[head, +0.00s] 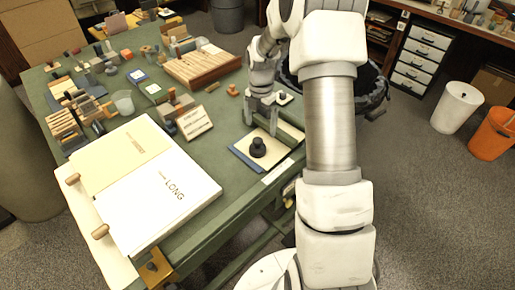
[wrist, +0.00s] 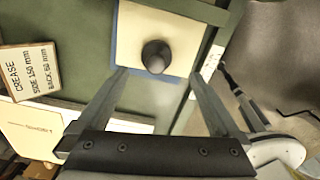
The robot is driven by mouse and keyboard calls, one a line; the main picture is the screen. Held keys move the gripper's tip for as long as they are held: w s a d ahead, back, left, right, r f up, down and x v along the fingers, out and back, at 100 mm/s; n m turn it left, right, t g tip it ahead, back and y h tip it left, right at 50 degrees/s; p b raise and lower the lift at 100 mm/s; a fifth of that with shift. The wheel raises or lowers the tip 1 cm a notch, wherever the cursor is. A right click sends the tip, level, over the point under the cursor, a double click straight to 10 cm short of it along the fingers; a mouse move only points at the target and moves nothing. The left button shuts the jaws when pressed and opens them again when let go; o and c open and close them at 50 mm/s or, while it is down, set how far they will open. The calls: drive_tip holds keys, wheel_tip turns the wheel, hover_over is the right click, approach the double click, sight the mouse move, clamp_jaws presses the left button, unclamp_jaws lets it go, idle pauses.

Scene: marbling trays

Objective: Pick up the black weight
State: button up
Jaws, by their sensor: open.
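The black weight (head: 258,149) is a small round-based piece with a knob on top. It stands upright on a cream sheet (head: 272,159) with a blue border, near the table's right edge. In the wrist view the weight (wrist: 156,58) shows from above, just beyond and between my fingertips. My gripper (head: 262,112) is open and empty, pointing down above the table, behind the weight in the head view. Its two fingers (wrist: 158,76) spread apart in the wrist view, and neither appears to touch the weight.
A sign reading "CREASE" (wrist: 28,72) stands left of the sheet; it also shows in the head view (head: 195,123). A large white board marked "LONG" (head: 160,185) lies at the table's front. A wooden rack (head: 203,68) and small tools crowd the back. Green tabletop is bare between sign and sheet.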

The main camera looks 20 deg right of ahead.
sight(258, 139)
wheel_tip(258, 139, down, 4)
drive_tip(key=shift+f, duration=0.2)
drive_tip(key=shift+w+a+f, duration=0.1)
drive_tip(key=shift+a+f, duration=0.15)
drive_tip(key=shift+f, duration=1.1)
drive_tip(key=shift+a+f, duration=0.2)
drive_tip(key=shift+f, duration=1.1)
drive_tip(key=shift+r, duration=0.1)
clamp_jaws()
